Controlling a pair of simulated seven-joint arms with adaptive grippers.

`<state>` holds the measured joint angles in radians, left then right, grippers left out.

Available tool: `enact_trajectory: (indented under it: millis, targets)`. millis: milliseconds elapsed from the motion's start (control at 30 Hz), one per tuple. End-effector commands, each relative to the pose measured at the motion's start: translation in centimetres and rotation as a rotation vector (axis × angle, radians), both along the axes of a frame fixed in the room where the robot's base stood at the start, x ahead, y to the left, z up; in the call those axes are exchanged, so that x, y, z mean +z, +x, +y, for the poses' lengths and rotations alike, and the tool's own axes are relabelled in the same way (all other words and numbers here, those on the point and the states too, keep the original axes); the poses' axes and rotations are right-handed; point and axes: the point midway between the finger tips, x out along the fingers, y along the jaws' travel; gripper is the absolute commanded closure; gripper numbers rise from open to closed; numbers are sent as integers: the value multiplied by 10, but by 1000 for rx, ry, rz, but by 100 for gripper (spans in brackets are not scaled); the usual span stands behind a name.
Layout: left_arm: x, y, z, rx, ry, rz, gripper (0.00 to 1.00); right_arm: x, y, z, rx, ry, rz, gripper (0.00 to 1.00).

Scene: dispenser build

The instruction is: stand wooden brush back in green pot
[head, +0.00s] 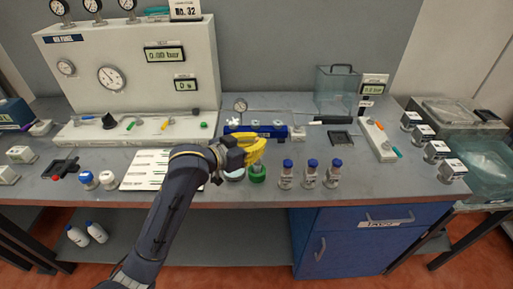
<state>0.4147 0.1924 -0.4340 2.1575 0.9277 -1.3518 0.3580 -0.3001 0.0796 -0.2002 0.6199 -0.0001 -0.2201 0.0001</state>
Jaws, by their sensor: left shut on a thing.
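My left gripper (256,152), with yellow fingers, is over the front part of the bench, just above the green pot (257,177). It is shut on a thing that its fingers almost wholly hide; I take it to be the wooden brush. The green pot stands upright near the bench's front edge. The fingers overlap its top in the head view, so I cannot tell whether the brush's lower end is inside it. My right gripper is not in view.
Several blue-capped bottles (310,175) stand right of the green pot. A pale blue-rimmed dish (234,174) is close on its left. Behind is a blue block rack (258,131). A white printed sheet (147,170) lies left of my arm.

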Motion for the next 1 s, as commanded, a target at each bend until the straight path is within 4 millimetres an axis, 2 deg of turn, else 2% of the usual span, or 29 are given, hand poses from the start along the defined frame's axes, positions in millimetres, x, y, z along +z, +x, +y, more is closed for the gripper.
enact_trajectory:
  millis: [100, 200, 667, 700, 867, 1000]
  targets:
    - [-13, 0, 0, 2, -1, 2, 100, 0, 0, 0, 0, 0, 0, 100]
    - [-17, 0, 0, 1, -1, 0, 100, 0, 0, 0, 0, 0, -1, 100]
    - [-22, 0, 0, 1, 0, 0, 100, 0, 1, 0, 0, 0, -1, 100]
    - [-22, 0, 0, 1, 0, 0, 85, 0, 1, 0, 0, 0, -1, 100]
    - [-21, 0, 0, 1, 0, 0, 66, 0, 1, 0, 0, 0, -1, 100]
    - [-21, 0, 0, 1, 0, -1, 66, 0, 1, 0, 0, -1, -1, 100]
